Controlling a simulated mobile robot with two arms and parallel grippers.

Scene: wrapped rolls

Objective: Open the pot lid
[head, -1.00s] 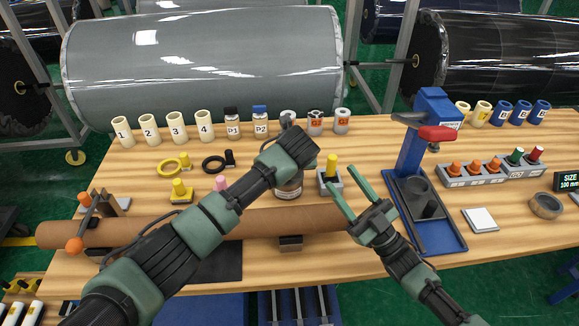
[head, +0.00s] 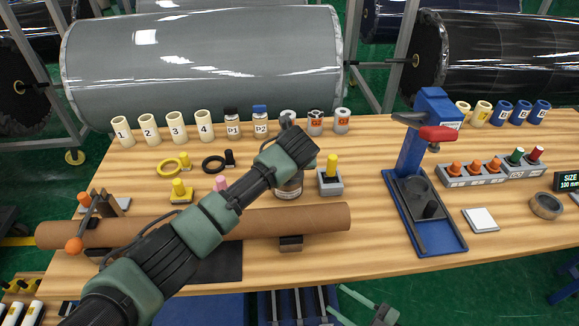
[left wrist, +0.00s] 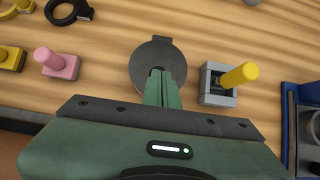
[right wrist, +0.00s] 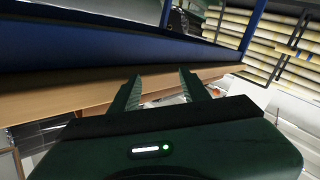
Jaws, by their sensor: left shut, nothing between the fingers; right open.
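The pot (head: 290,190) is a small jar with a pale label, standing upright mid-table behind the long brown roll. In the head view my left wrist covers its top. In the left wrist view its lid (left wrist: 145,58) is a dark round disc with a small tab at the far edge. My left gripper (left wrist: 160,74) is shut and empty, with its fingertips over the near middle of the lid; I cannot tell whether they touch it. My right gripper (head: 335,298) is open and empty, low in front of the table edge, away from the pot.
A grey block with a yellow peg (head: 330,180) stands just right of the pot. A pink peg (head: 220,184) is to the left. The brown roll (head: 320,220) lies in front. A blue press (head: 415,160) stands further right.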

